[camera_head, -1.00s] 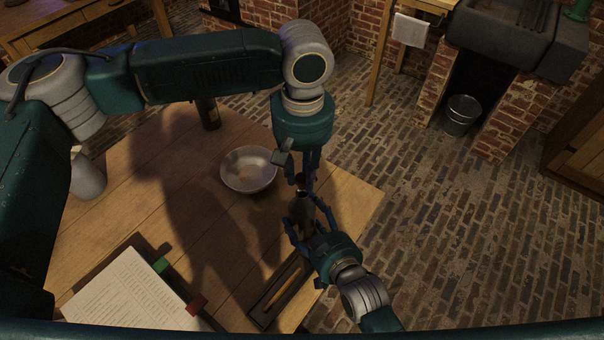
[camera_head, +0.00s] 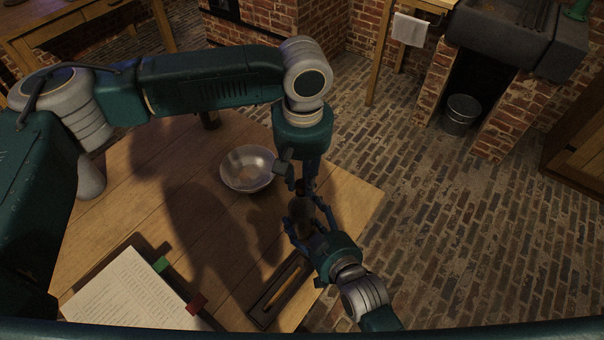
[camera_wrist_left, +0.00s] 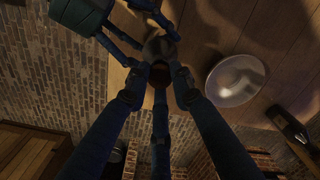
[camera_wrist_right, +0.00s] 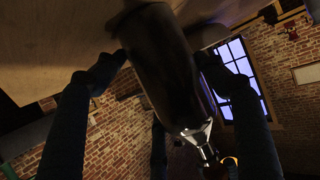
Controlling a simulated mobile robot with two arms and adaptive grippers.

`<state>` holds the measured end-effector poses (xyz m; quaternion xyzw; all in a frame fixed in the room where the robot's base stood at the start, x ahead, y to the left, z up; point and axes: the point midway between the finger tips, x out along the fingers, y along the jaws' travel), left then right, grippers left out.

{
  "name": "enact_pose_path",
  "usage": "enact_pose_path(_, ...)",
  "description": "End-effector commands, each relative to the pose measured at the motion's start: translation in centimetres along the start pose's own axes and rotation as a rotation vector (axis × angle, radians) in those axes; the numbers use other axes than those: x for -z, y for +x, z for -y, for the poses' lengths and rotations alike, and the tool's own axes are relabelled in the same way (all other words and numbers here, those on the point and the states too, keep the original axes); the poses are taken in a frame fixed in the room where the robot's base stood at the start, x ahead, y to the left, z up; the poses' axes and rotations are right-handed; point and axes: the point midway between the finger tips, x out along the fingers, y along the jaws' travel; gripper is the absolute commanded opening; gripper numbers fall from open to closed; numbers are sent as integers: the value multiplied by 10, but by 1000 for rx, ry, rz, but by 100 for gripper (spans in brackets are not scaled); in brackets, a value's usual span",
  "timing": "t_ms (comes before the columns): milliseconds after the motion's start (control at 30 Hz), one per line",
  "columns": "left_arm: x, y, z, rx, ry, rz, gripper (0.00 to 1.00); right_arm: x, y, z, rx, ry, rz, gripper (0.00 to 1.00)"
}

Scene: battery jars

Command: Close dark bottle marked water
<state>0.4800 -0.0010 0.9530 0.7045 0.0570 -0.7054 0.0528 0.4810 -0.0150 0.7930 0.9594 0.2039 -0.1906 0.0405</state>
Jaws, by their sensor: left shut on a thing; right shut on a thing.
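A dark bottle (camera_head: 302,213) is held over the table's right side by my right gripper (camera_head: 306,219), which is shut on it. In the right wrist view the bottle (camera_wrist_right: 160,65) fills the space between the fingers, its narrow neck showing. My left gripper (camera_head: 303,186) is above the bottle's mouth, shut on a small dark reddish-brown stopper (camera_wrist_left: 160,73). In the left wrist view the stopper lines up with the bottle (camera_wrist_left: 160,46). The fingers hide the join, so I cannot tell whether the stopper is seated. No marking is readable on the bottle.
A metal bowl (camera_head: 248,169) stands on the wooden table (camera_head: 215,235), left of the grippers. Another dark bottle (camera_head: 209,118) stands farther back, partly behind my left arm. An open notebook (camera_head: 125,295) and a narrow tray (camera_head: 262,312) with a pencil lie at the front.

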Motion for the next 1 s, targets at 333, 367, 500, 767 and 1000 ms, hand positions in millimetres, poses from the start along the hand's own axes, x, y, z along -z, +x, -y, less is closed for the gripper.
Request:
enact_pose_path(333, 0, 0, 0, -1, 0, -1, 15, -1, 0, 0, 0, 0, 3, 24)
enact_pose_path(367, 0, 0, 0, -1, 0, -1, 15, -1, 0, 0, 0, 0, 3, 24)
enact_pose_path(500, 0, 0, 0, -1, 0, -1, 15, -1, 0, 0, 0, 0, 3, 24)
enact_pose_path(767, 0, 5, 0, -1, 0, -1, 15, -1, 0, 0, 0, 0, 3, 24)
enact_pose_path(1000, 0, 10, 0, -2, 0, 0, 15, -2, 0, 0, 0, 0, 3, 24)
